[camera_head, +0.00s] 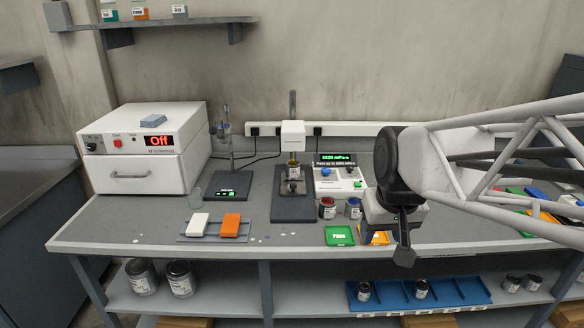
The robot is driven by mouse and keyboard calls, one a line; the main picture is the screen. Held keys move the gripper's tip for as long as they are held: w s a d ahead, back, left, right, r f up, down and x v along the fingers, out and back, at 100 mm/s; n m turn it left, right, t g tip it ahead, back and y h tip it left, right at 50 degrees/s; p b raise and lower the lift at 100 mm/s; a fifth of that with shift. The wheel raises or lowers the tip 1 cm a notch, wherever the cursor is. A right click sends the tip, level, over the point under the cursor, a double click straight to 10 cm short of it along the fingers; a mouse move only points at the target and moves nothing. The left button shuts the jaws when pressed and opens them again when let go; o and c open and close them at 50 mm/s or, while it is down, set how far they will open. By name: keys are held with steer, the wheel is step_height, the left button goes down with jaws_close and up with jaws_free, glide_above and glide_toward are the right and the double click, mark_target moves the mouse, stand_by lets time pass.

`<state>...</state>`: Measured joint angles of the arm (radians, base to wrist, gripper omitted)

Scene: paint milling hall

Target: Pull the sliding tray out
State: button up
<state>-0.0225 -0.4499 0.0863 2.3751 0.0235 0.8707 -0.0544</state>
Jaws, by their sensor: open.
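A white box-shaped unit (150,145) with a red "Off" display stands at the left of the bench. Its lower front is a drawer-like panel (175,170) with a grey bar handle (130,175). This panel looks like the sliding tray, and it sits flush with the unit, closed. My gripper (404,248) is at the right, above the front edge of the bench, far from the handle. It points down, is open and holds nothing I can see.
A stand (293,180), small cans (327,208) and a green "Pass" mat (339,236) stand between my gripper and the unit. The bench front before the unit is mostly clear.

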steer(key=w+a+n, duration=0.1)
steer(key=w+a, duration=0.2)
steer(key=w, duration=1.1)
steer(key=n+t+y, duration=0.1)
steer(key=n+y, duration=0.1)
steer(key=n, duration=0.1)
glide_toward(293, 185)
steer(key=f, duration=0.1)
steer(key=shift+w+a, duration=0.2)
steer(key=shift+a, duration=0.05)
steer(key=shift+f, duration=0.15)
steer(key=shift+h, duration=0.3)
steer(key=shift+x, duration=3.75)
jaws_close()
